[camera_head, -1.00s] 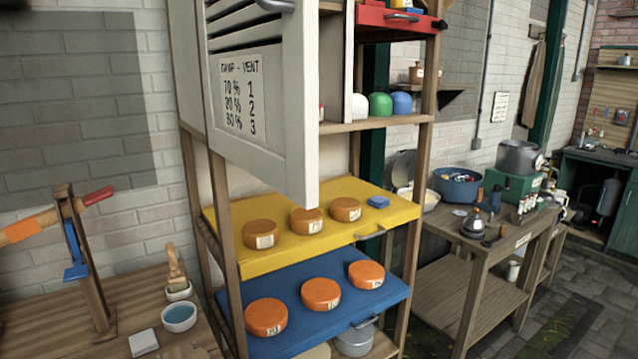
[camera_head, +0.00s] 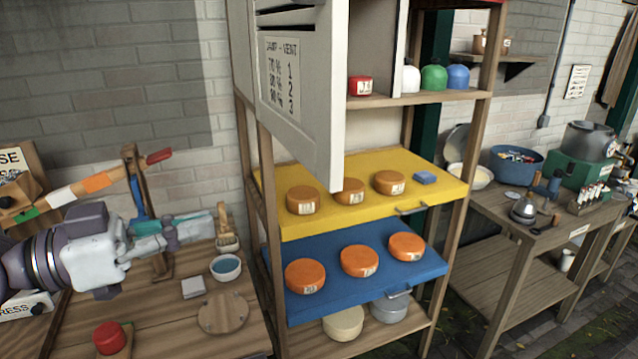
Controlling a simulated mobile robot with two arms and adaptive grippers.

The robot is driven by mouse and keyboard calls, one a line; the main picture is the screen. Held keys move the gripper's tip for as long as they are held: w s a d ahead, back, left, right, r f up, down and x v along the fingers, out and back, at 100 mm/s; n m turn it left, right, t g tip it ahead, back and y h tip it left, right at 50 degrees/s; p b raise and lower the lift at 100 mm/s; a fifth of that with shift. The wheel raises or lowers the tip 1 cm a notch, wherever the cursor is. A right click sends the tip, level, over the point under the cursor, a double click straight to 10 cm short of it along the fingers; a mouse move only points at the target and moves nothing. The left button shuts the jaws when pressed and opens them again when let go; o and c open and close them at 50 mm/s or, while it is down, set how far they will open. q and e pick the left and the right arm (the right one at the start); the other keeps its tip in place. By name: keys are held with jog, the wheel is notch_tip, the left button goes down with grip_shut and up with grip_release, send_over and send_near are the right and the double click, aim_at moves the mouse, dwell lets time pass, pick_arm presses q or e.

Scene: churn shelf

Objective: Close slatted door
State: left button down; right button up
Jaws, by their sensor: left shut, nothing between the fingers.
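The slatted door (camera_head: 316,105) is white and hangs open at the upper left of the shelf unit, swung out toward me. A paper label with handwritten numbers (camera_head: 279,75) is stuck on it, and dark slats show at its top edge. The door's upper part is cut off by the frame. My left gripper (camera_head: 205,224) is shut and empty, above the wooden bench at the left, well short of the door and lower than it. My right gripper is not in view.
The shelf has a yellow board (camera_head: 440,190) and a blue board (camera_head: 425,262), each bearing orange cheeses, jutting forward below the door. A wooden press lever (camera_head: 133,190) and a small bowl (camera_head: 226,269) stand near my left gripper. A side table (camera_head: 510,240) stands at the right.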

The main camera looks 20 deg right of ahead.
pick_arm(q)
notch_tip(320, 180, up, 2)
jog(key=s+r+m+g, duration=0.1)
jog(key=s, duration=0.1)
jog(key=p, duration=0.7)
send_near(328, 186)
jog(key=d, duration=0.6)
jog(key=shift+w+d, duration=0.15)
jog(key=shift+d+f+p, duration=0.15)
jog(key=shift+d+p, duration=0.25)
jog(key=shift+d, duration=0.1)
jog(key=shift+w, duration=0.1)
